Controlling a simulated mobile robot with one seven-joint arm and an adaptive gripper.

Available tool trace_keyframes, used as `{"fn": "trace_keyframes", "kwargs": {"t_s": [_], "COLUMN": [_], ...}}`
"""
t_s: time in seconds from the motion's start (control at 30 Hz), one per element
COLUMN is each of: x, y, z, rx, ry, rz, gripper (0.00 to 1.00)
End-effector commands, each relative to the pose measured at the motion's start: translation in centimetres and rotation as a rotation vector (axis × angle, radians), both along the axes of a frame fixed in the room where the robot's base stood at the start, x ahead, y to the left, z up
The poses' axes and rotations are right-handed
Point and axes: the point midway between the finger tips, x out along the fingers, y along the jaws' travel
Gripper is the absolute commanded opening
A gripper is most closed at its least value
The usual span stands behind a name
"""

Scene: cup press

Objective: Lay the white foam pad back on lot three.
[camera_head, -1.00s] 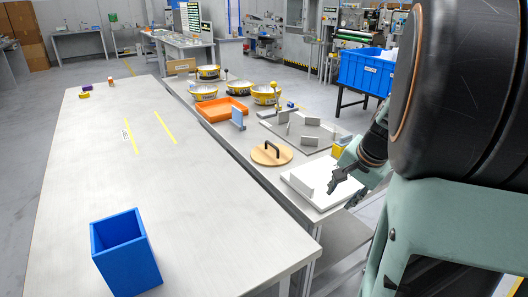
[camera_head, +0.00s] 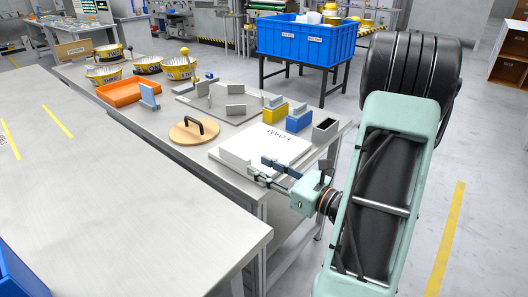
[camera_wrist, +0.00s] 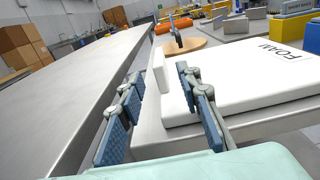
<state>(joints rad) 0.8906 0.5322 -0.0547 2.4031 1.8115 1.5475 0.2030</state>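The white foam pad (camera_head: 272,143), lettered FOAM, lies flat on a pale base at the near end of the side table (camera_head: 185,160). It also shows in the wrist view (camera_wrist: 245,75). A white upright tab (camera_wrist: 161,72) stands at its left edge. My gripper (camera_head: 266,168) is at the pad's near edge. In the wrist view its two blue-padded fingers (camera_wrist: 162,112) are spread apart with nothing between the tips; the tab stands beyond them.
A wooden disc with a black handle (camera_head: 194,134), a grey board with upright blocks (camera_head: 236,110), yellow (camera_head: 275,110) and blue (camera_head: 299,119) blocks, and a dark open box (camera_head: 325,130) surround the pad. An orange tray (camera_head: 121,92) lies further off. The large left table (camera_head: 110,190) is mostly bare.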

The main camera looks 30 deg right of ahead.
Motion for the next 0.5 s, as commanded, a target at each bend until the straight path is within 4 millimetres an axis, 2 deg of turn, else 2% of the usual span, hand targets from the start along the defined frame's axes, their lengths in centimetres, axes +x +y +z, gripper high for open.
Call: {"fn": "trace_keyframes", "kwargs": {"t_s": [0.3, 0.5], "x": [4.1, 5.5], "y": [1.7, 2.3], "z": [-0.2, -0.2], "rx": [0.005, 0.005], "ry": [-0.001, -0.001], "rz": [-0.001, -0.002], "gripper": [0.32, 0.32]}}
